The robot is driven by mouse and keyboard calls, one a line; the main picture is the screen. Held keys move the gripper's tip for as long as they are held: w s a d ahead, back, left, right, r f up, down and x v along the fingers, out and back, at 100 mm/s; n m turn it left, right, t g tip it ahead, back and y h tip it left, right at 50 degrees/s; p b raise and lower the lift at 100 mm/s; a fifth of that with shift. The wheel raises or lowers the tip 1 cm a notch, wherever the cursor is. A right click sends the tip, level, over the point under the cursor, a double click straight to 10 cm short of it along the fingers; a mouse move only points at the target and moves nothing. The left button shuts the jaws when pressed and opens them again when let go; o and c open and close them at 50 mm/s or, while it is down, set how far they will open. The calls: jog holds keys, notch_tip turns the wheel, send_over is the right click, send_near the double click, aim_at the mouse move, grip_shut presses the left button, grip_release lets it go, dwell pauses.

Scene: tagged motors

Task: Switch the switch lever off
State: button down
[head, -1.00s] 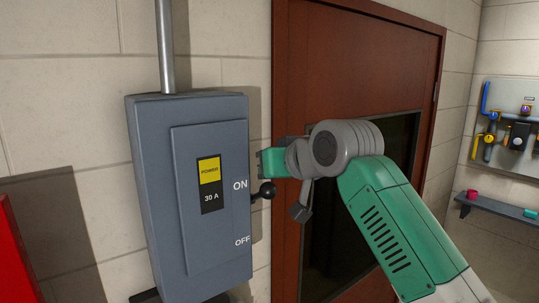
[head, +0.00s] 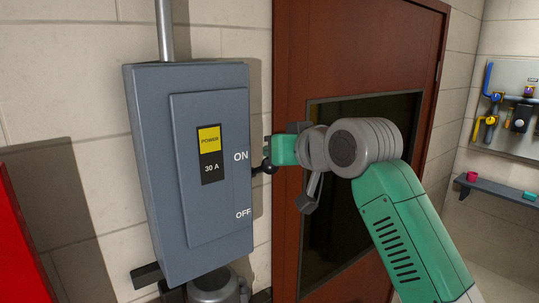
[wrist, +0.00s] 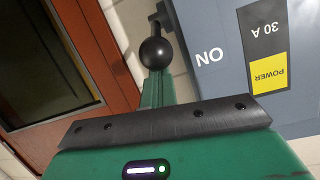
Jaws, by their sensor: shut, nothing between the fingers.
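The grey switch box (head: 218,190) hangs on the wall at the left of centre in the head view, with ON above OFF on its right side. Its black lever (head: 257,169) sticks out on the right, a little below the ON label; its end is partly hidden by my gripper. In the wrist view its round black knob (wrist: 155,52) shows just beyond the fingertips, beside the upside-down ON label. My gripper (head: 268,150) is shut and empty, its tips close to the knob. Whether they touch it I cannot tell. The green fingers also show in the wrist view (wrist: 156,88).
A brown door (head: 290,60) with a dark window stands right behind my arm. A metal pipe (head: 165,30) rises from the box. A red object (head: 20,235) is at the left edge. A shelf (head: 500,192) and a pipe panel (head: 515,110) are at the far right.

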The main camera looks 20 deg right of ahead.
notch_tip(320, 180, down, 11)
jog(key=s+t+y+b, duration=0.1)
jog(key=t+b, duration=0.8)
jog(key=b, duration=1.4)
jog(key=shift+s+d+f+m+t+y, duration=0.2)
jog(key=shift+s+m+t+y, duration=0.1)
jog(key=shift+s+m+t, duration=0.1)
jog(key=shift+w+f, duration=0.15)
jog(key=shift+f, duration=0.15)
notch_tip(320, 180, up, 4)
jog(key=s+d+r+p, duration=0.1)
jog(key=s+p, duration=0.1)
jog(key=p, duration=0.1)
jog(key=s+d+f+b, duration=0.1)
jog(key=s+f+b, duration=0.1)
jog(key=s+f, duration=0.5)
jog(key=shift+d+f, duration=0.2)
jog(key=shift+f, duration=0.05)
